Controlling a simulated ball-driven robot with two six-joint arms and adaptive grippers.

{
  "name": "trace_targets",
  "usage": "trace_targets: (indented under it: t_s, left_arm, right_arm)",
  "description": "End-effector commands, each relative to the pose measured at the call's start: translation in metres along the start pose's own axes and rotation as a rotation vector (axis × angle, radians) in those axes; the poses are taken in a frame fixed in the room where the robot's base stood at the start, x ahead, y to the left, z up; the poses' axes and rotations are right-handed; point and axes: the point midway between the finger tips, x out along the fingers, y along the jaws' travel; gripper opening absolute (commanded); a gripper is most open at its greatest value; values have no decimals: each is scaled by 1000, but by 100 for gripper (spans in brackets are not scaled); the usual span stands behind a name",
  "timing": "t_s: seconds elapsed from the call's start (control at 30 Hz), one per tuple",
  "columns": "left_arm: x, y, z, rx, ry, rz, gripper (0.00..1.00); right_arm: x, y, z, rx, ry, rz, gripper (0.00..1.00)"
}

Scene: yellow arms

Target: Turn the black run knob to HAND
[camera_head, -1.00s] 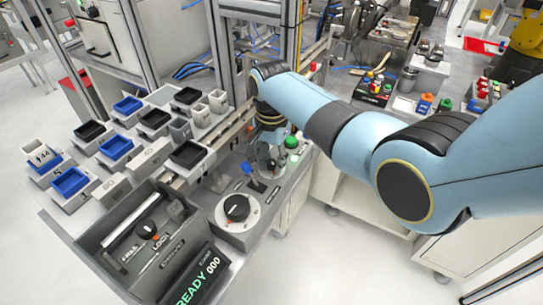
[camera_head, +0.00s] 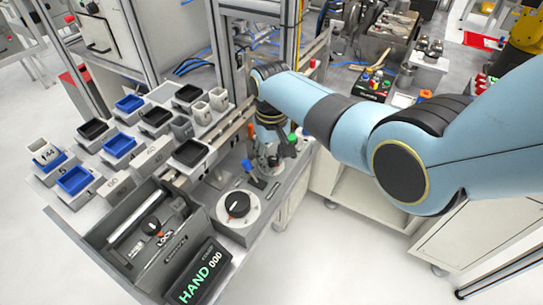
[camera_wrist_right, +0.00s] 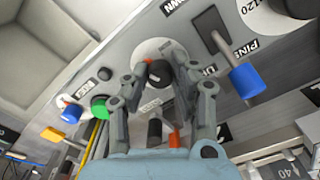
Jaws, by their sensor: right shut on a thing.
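The black run knob (camera_wrist_right: 159,73) sits on a pale round plate (camera_wrist_right: 170,50) in the right wrist view. An orange mark shows at its upper left edge. My right gripper (camera_wrist_right: 158,80) is shut on the knob, with a finger on either side. In the head view my right gripper (camera_head: 268,158) is over the far part of the grey console, and it hides the knob there. The display (camera_head: 203,272) at the console's near end reads HAND 000. My left gripper is not in view.
A blue-capped lever (camera_wrist_right: 246,80) stands right of the gripper in the wrist view, and a green button (camera_wrist_right: 100,107) lies to the left. In the head view a black dial knob (camera_head: 238,204) sits nearer on the console. Trays with black and blue bins (camera_head: 74,180) stand left.

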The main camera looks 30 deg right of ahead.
Motion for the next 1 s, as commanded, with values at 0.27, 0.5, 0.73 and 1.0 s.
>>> trace_targets:
  t_s: [0.27, 0.5, 0.73, 1.0]
  left_arm:
    - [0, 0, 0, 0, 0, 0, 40]
    - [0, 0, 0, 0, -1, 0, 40]
    - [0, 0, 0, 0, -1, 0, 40]
    - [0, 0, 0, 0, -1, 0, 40]
  right_arm:
    - [0, 0, -1, -227, 2, -1, 0]
    - [0, 0, -1, -365, 2, -1, 0]
    - [0, 0, -1, -431, 2, -1, 0]
    - [0, 0, -1, -450, 2, -1, 0]
